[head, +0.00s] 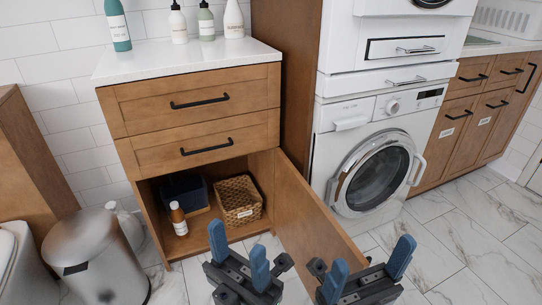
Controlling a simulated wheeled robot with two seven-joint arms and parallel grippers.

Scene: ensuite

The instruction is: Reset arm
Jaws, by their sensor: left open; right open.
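My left gripper (238,254) is low in the middle of the head view, with its two blue fingertips apart and nothing between them. It is in front of the cabinet's open lower compartment. My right gripper (367,268) is to the right of it, near the lower end of the open cabinet door. Its blue fingers are spread apart and empty. Whether either gripper touches the door is hard to tell. Most of both arms is out of view.
The wooden cabinet (200,132) has its door (318,215) swung open. A metal trash can (95,255) stands left, a washing machine (375,170) right. Marble floor lies clear at right.

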